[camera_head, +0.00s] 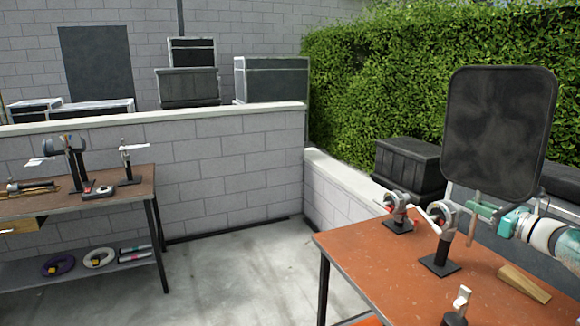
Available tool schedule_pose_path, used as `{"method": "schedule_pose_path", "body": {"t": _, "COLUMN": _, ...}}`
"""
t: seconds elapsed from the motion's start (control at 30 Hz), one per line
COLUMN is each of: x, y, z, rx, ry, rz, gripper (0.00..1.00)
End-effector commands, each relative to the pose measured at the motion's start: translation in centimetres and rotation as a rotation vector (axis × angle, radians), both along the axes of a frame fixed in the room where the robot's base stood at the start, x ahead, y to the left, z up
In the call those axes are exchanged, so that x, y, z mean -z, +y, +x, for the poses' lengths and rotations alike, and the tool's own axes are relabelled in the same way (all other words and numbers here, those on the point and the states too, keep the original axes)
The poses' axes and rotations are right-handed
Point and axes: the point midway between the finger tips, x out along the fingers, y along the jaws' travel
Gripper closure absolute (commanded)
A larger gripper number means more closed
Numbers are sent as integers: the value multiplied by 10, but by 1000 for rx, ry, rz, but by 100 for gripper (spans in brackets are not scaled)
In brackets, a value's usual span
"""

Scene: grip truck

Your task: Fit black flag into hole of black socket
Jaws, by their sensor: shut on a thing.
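The black flag (498,132), a large rounded dark panel in a frame, stands upright at the right, above the orange-brown table. My gripper (487,210), teal and white, comes in from the right edge and is shut on the flag near its lower edge. A thin rod hangs below the flag's lower left corner. Left of it, a black stand (441,252) with a round grey clamp head (443,214) stands on the table. I cannot tell for sure which fitting is the black socket, and no hole is clearly visible. The rod's lower end appears apart from the stand.
A second clamp stand (398,208) is behind, with a white rod toward the nearer head. A wooden wedge (524,284) and a small fitting (458,306) are on the orange table (385,270). A tool bench (110,204) stands left. The floor between is clear.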

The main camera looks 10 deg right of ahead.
Motion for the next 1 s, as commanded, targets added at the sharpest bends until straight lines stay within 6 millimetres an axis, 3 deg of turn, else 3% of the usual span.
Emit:
{"method": "schedule_pose_path", "body": {"t": 0.8, "x": 277, "y": 330, "z": -41, "rx": -446, "ry": 7, "rz": 12, "gripper": 100}}
{"method": "schedule_pose_path", "body": {"t": 1.0, "x": 327, "y": 390, "z": -48, "rx": -527, "ry": 4, "rz": 7, "gripper": 100}}
